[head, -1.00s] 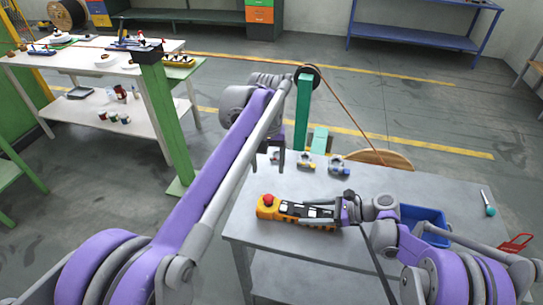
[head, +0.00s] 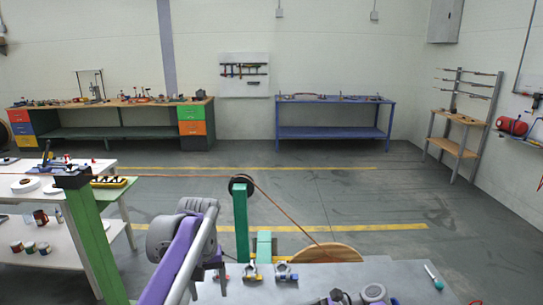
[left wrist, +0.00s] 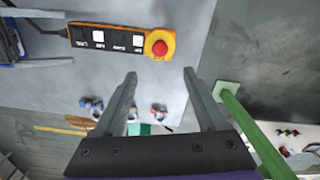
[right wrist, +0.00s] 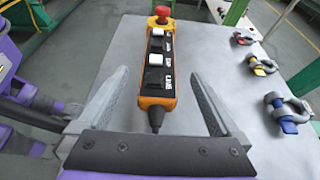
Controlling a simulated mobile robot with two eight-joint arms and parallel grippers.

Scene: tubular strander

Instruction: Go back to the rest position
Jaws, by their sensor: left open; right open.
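My left gripper (head: 218,270) points down over the near grey table (head: 395,275) in the head view. Its two fingers stand apart and empty in the left wrist view (left wrist: 160,75). My right gripper (right wrist: 158,77) is open in the right wrist view. The orange control pendant (right wrist: 157,85), with a red button, lies on the table between its fingers in that picture, with gaps on both sides. The pendant also shows ahead of the left fingers in the left wrist view (left wrist: 120,40). In the head view the pendant is out of frame, and only the top of my right arm shows at the bottom edge.
Several shackles (right wrist: 262,66) lie along the table's edge. A green post with a pulley (head: 240,215) and a rope stands just behind the table. A green post (head: 92,240) and a white table (head: 120,190) stand at left. The floor behind is clear.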

